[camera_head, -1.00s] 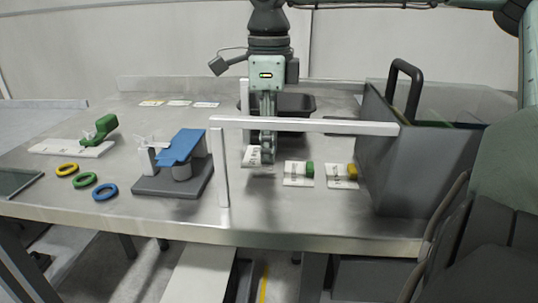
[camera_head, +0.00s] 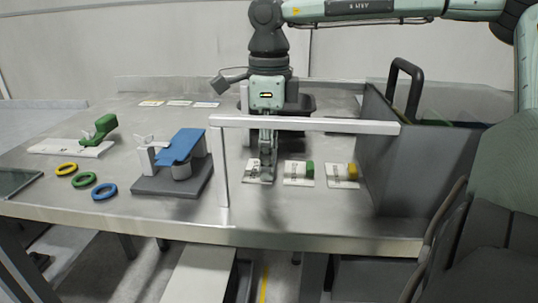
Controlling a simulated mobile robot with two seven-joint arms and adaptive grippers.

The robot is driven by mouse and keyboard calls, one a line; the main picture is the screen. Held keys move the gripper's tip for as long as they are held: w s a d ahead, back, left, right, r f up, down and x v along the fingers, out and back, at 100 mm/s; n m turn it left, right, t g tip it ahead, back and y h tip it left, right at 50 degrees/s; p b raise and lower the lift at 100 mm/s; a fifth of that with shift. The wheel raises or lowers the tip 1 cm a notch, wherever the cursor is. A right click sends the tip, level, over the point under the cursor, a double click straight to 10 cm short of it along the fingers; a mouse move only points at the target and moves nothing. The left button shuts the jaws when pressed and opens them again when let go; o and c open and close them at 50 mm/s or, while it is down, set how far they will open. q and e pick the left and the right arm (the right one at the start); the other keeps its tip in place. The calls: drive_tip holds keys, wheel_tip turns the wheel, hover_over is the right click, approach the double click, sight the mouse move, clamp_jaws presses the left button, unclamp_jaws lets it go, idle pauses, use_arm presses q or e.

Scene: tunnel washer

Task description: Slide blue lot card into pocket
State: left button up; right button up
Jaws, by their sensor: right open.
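A white lot card (camera_head: 254,174) with dark print lies flat on the steel table, leftmost in a row of similar cards. My right gripper (camera_head: 266,178) points down over the right part of this card, its fingers open. The fingers hide the card's right end, and I see no blue on it. I cannot tell whether the fingertips touch the card. A card with a green end (camera_head: 310,169) and a card with a yellow end (camera_head: 352,170) lie to its right. I cannot make out a pocket for certain. My left gripper is not in view.
A pale bar frame (camera_head: 310,124) crosses in front of my right gripper. A grey bin (camera_head: 405,165) stands at right. A blue-topped fixture (camera_head: 180,148) stands at left, beside yellow, green and blue rings (camera_head: 104,192). A dark tray (camera_head: 298,105) sits behind.

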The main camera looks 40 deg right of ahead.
drive_tip(key=r, duration=0.7)
drive_tip(key=shift+s+a+r, duration=0.1)
drive_tip(key=shift+a+r, duration=0.1)
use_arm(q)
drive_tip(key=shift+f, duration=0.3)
use_arm(e)
drive_tip(key=shift+r, duration=0.1)
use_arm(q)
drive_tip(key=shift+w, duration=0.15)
